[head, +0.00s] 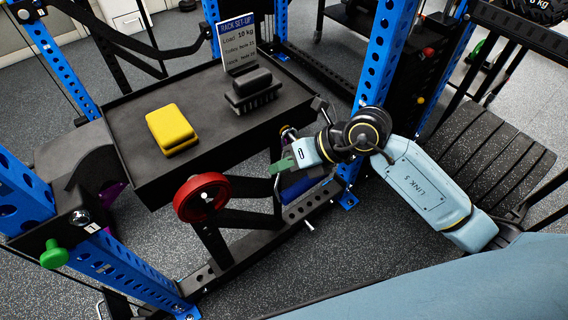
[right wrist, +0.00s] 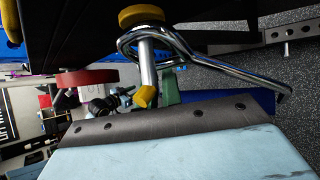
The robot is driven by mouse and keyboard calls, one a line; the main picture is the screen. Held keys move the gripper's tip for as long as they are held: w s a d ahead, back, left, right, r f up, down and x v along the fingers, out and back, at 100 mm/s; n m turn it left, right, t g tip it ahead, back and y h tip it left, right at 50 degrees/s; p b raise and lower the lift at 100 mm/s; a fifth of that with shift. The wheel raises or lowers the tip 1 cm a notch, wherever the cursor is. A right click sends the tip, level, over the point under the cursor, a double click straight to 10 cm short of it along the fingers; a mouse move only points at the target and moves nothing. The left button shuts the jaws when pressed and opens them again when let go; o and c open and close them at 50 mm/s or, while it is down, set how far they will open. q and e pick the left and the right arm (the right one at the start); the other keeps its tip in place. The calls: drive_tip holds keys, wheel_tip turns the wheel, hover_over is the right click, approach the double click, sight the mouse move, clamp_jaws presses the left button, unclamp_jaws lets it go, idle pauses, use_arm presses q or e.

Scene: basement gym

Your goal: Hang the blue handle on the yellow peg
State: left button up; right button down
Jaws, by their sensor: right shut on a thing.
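The blue handle (head: 300,188) has a blue grip and a bent chrome frame. It hangs at the tray's right front corner, and the grip also shows in the right wrist view (right wrist: 250,99). My right gripper (head: 285,168) is shut on it, with its fingers partly hiding it. The yellow peg (right wrist: 147,95) is a chrome post with a yellow tip and a yellow base disc. In the right wrist view the chrome loop appears to pass around the post, between base and tip. In the head view the peg is mostly hidden. My left gripper is not in view.
A black tray (head: 125,135) holds a yellow block (head: 171,129), a black brush-like block (head: 252,91) and a sign (head: 238,44). A red wheel (head: 203,196) sits under its front edge. A blue upright (head: 383,55) stands close behind my right arm. A green knob (head: 54,255) is front left.

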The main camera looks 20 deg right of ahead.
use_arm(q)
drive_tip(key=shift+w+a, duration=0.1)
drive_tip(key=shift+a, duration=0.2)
use_arm(e)
drive_tip(key=shift+s+f, duration=0.1)
drive_tip(key=shift+f, duration=0.05)
drive_tip(key=c, duration=1.5)
unclamp_jaws()
drive_tip(key=shift+c, duration=0.2)
drive_tip(key=shift+o, duration=0.2)
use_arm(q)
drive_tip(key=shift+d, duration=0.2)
